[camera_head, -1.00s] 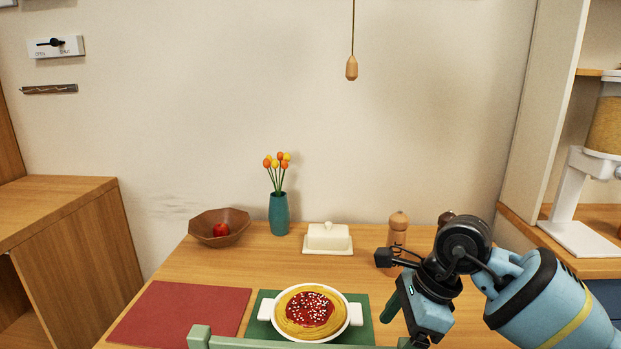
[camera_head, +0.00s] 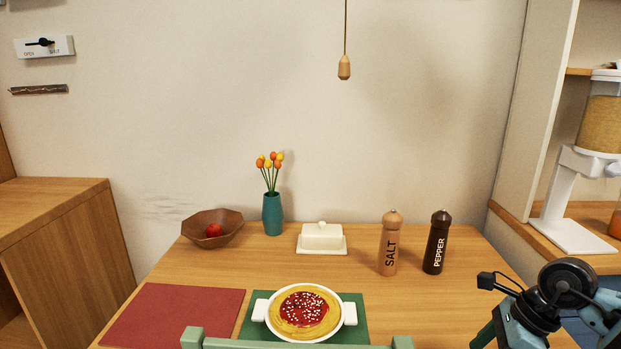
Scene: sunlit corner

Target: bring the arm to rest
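My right arm (camera_head: 556,300) comes in at the lower right of the head view, beside the table's right edge. Its gripper is at the bottom edge of the picture, mostly cut off, with only a green finger part (camera_head: 484,336) showing. I cannot tell whether it is open or shut. Nothing held shows in it. My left arm and gripper are not in view.
A wooden table (camera_head: 440,312) holds a pasta dish (camera_head: 304,311) on a green mat, a red mat (camera_head: 172,315), salt mill (camera_head: 390,243), pepper mill (camera_head: 437,242), butter dish (camera_head: 322,238), vase (camera_head: 272,214) and bowl (camera_head: 212,228). A green chair back (camera_head: 290,343) stands in front.

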